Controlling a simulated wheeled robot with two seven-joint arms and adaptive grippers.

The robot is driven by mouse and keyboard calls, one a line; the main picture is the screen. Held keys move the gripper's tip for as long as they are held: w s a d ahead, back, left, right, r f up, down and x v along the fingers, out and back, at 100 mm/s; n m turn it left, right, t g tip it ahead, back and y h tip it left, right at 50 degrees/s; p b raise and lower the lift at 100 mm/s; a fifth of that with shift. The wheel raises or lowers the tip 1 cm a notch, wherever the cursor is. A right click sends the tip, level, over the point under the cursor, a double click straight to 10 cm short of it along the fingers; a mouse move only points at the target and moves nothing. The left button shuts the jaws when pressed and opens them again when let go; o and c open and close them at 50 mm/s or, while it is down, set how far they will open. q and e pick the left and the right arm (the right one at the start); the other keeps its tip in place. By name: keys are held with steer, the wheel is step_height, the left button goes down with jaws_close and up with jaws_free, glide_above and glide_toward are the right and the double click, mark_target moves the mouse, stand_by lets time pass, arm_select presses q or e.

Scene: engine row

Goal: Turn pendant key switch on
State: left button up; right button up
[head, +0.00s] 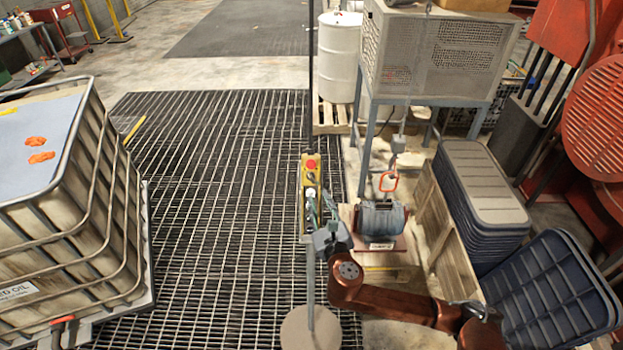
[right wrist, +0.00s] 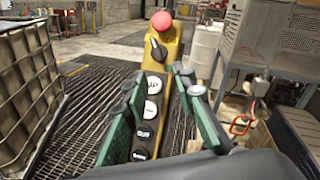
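The yellow pendant (head: 304,181) hangs upright from a dark cable above a round-based stand. In the right wrist view, its red mushroom button (right wrist: 162,21) is at the top. A black switch knob (right wrist: 158,49) sits just below it, turned at a slant. Several labelled push buttons (right wrist: 152,85) run down the face below the knob. My right gripper (head: 321,210) is at the pendant's lower part. Its green-padded fingers (right wrist: 162,84) are spread over the button column, below the knob and apart from it. Contact with the pendant cannot be told. My left gripper is out of view.
A caged oil tank (head: 75,215) stands at left. A motor-like unit (head: 380,218) with a red-orange hook (head: 388,182) is right of the pendant. Stacked dark bins (head: 480,200) stand farther right. Open floor grating (head: 220,200) lies left of the pendant.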

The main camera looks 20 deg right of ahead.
mark_target(311, 179)
steer(key=shift+n, duration=0.8)
steer(key=shift+w+a+r+p, duration=0.15)
steer(key=shift+w+r, duration=0.1)
steer(key=shift+w, duration=1.05)
steer(key=shift+w+d+r+p, duration=0.1)
steer(key=shift+w+r+p, duration=0.1)
steer(key=shift+w, duration=1.15)
steer(key=shift+w+a+r+p, duration=0.15)
steer(key=shift+w+r, duration=0.1)
steer(key=shift+w, duration=1.05)
steer(key=shift+c, duration=0.6)
jaws_close()
